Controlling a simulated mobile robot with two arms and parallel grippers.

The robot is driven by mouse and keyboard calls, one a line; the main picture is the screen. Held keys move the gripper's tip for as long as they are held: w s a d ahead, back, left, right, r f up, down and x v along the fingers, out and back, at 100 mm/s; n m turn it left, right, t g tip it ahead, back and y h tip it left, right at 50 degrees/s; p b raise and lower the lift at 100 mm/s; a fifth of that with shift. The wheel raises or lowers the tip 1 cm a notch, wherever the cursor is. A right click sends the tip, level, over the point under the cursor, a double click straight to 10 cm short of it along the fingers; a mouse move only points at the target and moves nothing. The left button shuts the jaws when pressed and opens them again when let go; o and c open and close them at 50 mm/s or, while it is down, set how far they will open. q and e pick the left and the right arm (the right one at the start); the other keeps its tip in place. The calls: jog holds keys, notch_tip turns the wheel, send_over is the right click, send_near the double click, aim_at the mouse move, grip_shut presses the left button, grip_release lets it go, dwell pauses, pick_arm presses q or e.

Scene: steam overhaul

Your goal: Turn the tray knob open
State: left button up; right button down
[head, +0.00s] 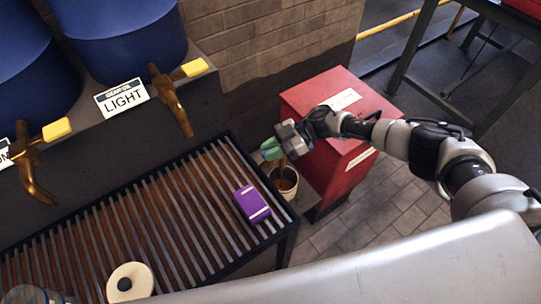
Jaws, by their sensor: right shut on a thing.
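The slatted tray (150,222) fills the lower left of the head view. My right gripper (271,149), with green fingertips, is at the tray's far right end, above a pale bucket (292,196). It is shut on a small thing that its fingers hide. From its place at the tray's end this looks like the tray knob, but I cannot make out the knob's shape or how it is turned. A narrow brown strip (282,172) shows below the fingers, over the bucket; I cannot tell whether it is metal or liquid. My left gripper is not in view.
A purple box (252,204) and a white roll (129,283) are on the tray. Blue casks with brass taps (170,98) and yellow handles stand behind, one labelled LIGHT (122,97). A red cabinet (338,135) stands right of the bucket. Paved floor (385,205) shows beyond.

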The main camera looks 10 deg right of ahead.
jog(key=shift+n+g+h+b, duration=0.3)
jog(key=shift+n+g+b, duration=0.7)
jog(key=shift+g+b, duration=0.15)
jog(key=c, duration=1)
grip_release()
jog(key=shift+c, duration=0.2)
jog(key=b+v, duration=0.2)
jog(key=v, duration=0.9)
jog(key=shift+a+f, duration=0.1)
jog(key=shift+f, duration=0.1)
